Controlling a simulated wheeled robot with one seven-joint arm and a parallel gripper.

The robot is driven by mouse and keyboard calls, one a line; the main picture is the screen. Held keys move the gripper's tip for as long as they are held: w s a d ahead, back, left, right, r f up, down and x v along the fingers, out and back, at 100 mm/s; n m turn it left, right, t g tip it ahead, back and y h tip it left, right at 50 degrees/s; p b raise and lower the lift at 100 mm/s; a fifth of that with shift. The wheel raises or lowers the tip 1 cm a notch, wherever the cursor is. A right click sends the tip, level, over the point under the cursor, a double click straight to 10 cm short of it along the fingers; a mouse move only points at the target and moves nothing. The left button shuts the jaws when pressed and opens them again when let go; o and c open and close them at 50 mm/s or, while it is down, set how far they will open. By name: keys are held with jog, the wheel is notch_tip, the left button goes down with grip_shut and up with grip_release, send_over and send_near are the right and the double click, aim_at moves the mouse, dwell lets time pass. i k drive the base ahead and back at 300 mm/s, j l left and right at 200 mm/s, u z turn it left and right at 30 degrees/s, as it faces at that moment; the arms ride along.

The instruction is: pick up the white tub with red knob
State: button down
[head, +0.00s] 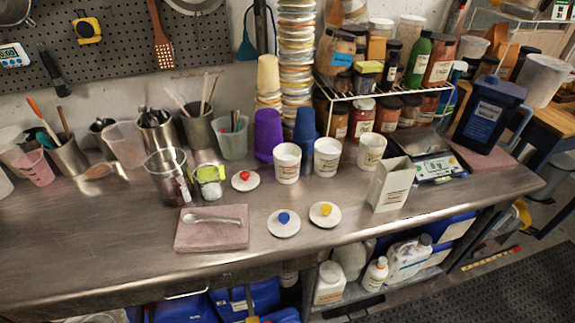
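A red knob sits on a flat round white lid (245,182) lying on the steel bench, left of the tubs. Three white labelled tubs stand upright behind and to its right: a left tub (287,166), a middle tub (327,160) and a right tub (371,154). No knob shows on any of these tubs. A white lid with a blue knob (284,228) and a white lid with a yellow knob (325,216) lie nearer the bench's front edge. My gripper is not in view.
A clear beaker (165,180) and a small green-and-white container (208,182) stand left of the red-knobbed lid. A pink slab (212,238) with a spoon lies in front. A white carton (390,187) and a scale (430,168) stand right. The front left bench is clear.

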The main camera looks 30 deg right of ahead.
aim_at(286, 156)
jog(key=i+j+z, duration=0.1)
jog(key=j, duration=0.25)
jog(key=i+j+z, duration=0.1)
jog(key=i+j, duration=0.15)
jog(key=i+j+z, duration=0.1)
jog(key=j, duration=0.4)
jog(key=i+j+z, duration=0.1)
jog(key=j, duration=0.25)
jog(key=i+j+z, duration=0.1)
jog(key=i+j, duration=0.15)
jog(key=j, duration=0.2)
